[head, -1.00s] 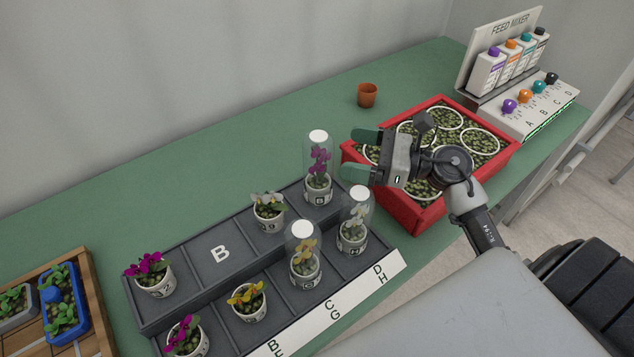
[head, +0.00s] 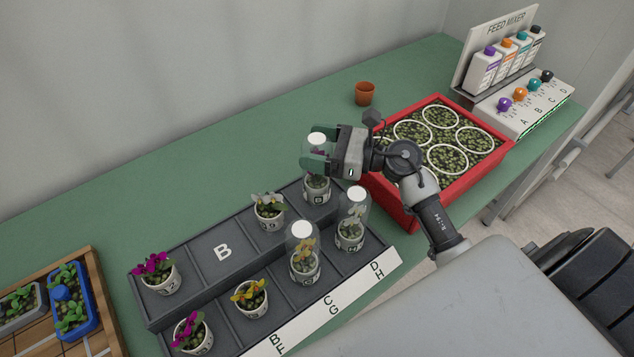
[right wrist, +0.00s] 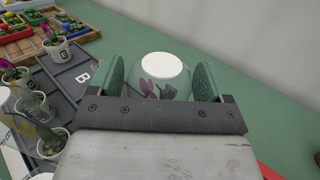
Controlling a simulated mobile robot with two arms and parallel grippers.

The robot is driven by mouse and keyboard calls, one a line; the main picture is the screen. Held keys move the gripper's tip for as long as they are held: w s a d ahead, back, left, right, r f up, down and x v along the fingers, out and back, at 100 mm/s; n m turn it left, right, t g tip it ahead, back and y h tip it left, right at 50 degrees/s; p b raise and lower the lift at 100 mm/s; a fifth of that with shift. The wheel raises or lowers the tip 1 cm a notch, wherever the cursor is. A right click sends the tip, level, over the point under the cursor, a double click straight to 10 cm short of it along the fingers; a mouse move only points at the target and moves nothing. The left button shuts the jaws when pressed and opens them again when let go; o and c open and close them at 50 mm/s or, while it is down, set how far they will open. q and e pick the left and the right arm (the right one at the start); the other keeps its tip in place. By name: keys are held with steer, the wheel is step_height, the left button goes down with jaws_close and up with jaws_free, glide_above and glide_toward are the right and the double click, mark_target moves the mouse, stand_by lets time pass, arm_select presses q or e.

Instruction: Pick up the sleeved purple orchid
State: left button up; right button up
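The sleeved purple orchid (head: 317,182) stands upright in a white pot in the far right compartment of the dark stepped rack (head: 190,262), under a clear sleeve with a white top. My right gripper (head: 318,152) is at the upper part of this sleeve, with green-padded fingers on either side of it. In the right wrist view the sleeve's white top (right wrist: 165,66) lies between the two spread fingers, and purple petals show through it. Small gaps seem to show beside the sleeve, so the fingers look open around it. My left gripper is not in view.
Two other sleeved orchids, yellow (head: 304,256) and white (head: 352,222), stand in the front row. An unsleeved white orchid (head: 269,210) stands left of the purple one. A red tray (head: 405,217) lies close on the right. An orange pot (head: 365,93) stands behind.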

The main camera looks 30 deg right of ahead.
steer(key=c, duration=1)
steer(key=shift+r, duration=0.1)
